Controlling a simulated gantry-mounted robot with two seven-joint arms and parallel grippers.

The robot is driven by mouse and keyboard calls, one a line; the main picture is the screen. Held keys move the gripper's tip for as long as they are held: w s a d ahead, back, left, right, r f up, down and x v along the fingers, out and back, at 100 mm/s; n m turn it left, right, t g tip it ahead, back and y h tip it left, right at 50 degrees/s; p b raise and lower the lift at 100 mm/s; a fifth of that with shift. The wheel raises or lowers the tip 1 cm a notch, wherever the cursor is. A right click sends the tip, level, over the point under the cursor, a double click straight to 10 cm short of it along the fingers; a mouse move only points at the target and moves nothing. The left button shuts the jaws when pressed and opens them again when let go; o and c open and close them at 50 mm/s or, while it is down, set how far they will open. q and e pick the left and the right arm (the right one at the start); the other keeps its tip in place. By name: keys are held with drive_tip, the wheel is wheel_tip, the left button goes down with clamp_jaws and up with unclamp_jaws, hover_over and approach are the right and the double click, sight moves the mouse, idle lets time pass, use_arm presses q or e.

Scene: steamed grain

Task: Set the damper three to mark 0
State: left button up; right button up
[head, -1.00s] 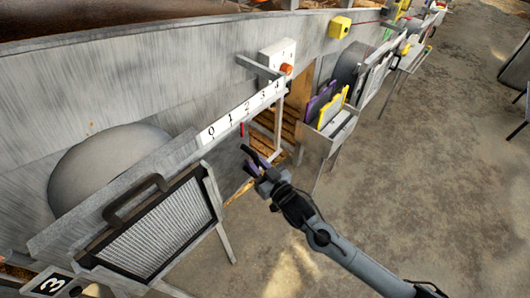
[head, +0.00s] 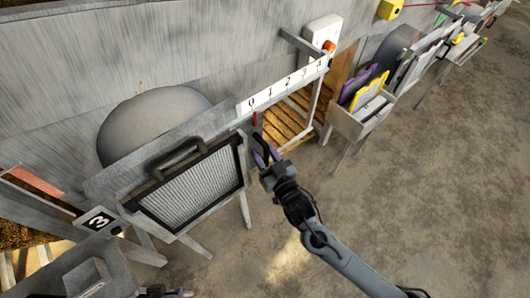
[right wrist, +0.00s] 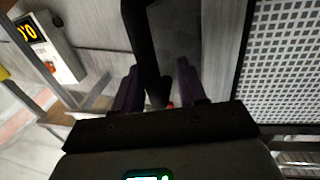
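A white scale strip (head: 286,84) numbered 0 to 4 runs along the trough wall in the head view. A small red pointer (head: 254,118) stands just below its 0. My right gripper (head: 264,153) is under this end of the strip. In the right wrist view its purple fingers (right wrist: 158,88) flank a dark upright bar (right wrist: 143,40), which looks like the damper's handle and fills the gap; the contact itself is partly hidden. A bit of red shows between the fingertips. My left gripper (head: 165,292) only peeks in at the bottom edge, too cut off to judge.
A framed mesh panel (head: 195,187) with a black top handle stands close left of my right gripper. A white box (head: 322,32) with an orange knob stands beyond the 4. Open floor (head: 430,190) lies to the right.

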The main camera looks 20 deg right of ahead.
drive_tip(key=shift+d, duration=0.1)
drive_tip(key=shift+s+d+f, duration=0.1)
drive_tip(key=shift+s+d, duration=0.05)
drive_tip(key=shift+s, duration=0.45)
drive_tip(key=v, duration=0.9)
drive_tip(key=shift+s, duration=0.3)
